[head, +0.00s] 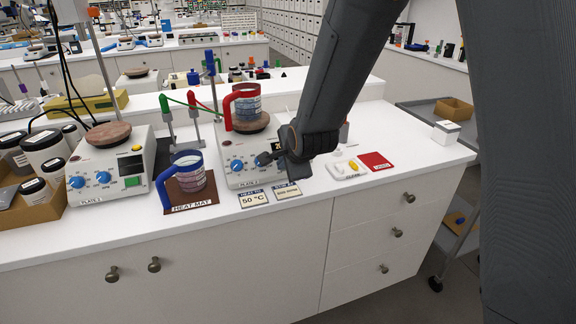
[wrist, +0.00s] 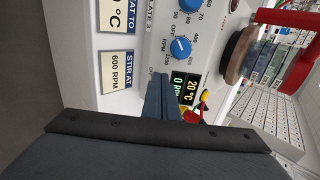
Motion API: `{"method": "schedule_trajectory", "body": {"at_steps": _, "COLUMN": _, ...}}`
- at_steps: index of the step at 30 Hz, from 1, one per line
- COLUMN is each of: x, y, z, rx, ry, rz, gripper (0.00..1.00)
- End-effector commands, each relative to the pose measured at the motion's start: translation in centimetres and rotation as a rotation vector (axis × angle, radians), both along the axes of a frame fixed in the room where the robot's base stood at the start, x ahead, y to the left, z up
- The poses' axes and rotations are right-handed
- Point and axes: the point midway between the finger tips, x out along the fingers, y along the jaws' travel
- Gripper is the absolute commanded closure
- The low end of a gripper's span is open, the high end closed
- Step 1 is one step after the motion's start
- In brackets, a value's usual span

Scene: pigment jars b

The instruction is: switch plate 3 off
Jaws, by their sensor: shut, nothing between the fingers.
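Plate 3 (head: 237,181) is a white hotplate in the head view, with two blue knobs and a brown top bearing a red-handled jar (head: 246,108). In the wrist view its front panel (wrist: 206,45) appears turned sideways, with a blue knob (wrist: 180,47) and a lit display (wrist: 184,88) reading 20 °C and 0 RPM. My gripper (head: 266,159) is shut and empty at the right part of the panel. Its fingertips (wrist: 160,80) are beside the display in the wrist view. I cannot tell whether they touch the panel. The power switch is hidden, apparently behind my fingers.
Plate 2 (head: 143,165) stands to the left with a green switch. A blue-handled jar (head: 189,172) stands on the heat mat (head: 208,198). Cards (head: 254,198) reading 50 °C and 600 RPM (wrist: 116,72) lie in front. A white tray (head: 337,170) and red mat (head: 375,161) lie right.

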Motion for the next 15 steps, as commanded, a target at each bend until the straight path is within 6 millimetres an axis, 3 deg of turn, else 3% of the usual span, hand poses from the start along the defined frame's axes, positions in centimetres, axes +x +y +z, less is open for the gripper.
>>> {"method": "schedule_trajectory", "body": {"at_steps": 15, "x": 0.69, "y": 0.20, "z": -0.71, "rx": 0.000, "ry": 0.000, "rz": 0.000, "gripper": 1.00}}
